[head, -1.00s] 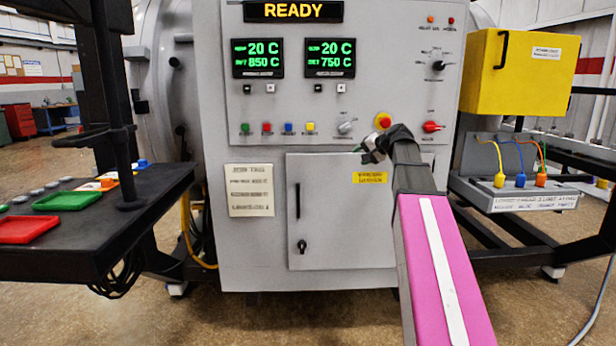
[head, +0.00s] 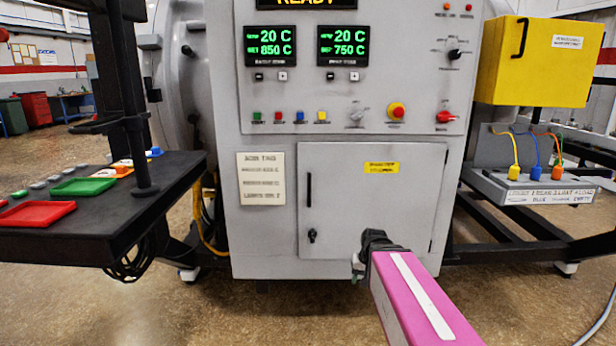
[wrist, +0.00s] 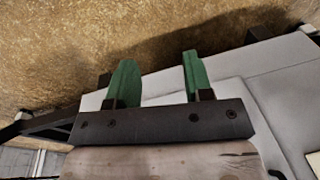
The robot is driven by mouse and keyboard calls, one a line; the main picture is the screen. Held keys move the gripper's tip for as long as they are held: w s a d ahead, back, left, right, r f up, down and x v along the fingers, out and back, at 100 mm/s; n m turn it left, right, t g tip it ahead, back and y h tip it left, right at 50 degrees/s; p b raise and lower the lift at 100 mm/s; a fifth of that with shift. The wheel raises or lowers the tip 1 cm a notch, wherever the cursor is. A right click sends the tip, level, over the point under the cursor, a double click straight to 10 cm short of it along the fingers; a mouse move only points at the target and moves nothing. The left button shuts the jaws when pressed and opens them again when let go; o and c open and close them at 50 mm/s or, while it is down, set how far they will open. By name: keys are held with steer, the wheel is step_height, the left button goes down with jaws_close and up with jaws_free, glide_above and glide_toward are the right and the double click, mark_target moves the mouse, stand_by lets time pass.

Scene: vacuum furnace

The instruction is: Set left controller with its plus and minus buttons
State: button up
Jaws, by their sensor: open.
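The left controller (head: 270,46) is a black display on the grey furnace panel in the head view. It reads 20 C over 850 C in green. Below it are its black minus button (head: 259,76) and white plus button (head: 282,76). The right controller (head: 343,46) reads 20 C over 750 C. My gripper (head: 357,268) is low in front of the cabinet door, well below the buttons and apart from them. In the wrist view its two green fingers (wrist: 157,80) are spread with nothing between them.
A row of coloured buttons (head: 290,117), a red emergency button (head: 396,111) and a red rotary switch (head: 445,117) sit below the displays. A black table with trays (head: 170,180) stands left. A yellow box (head: 525,62) is right. Space before the upper panel is clear.

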steer(key=s+f+n+g+h, duration=0.1)
steer(key=s+f, duration=0.3)
steer(key=s, duration=0.2)
steer(key=shift+f, duration=0.35)
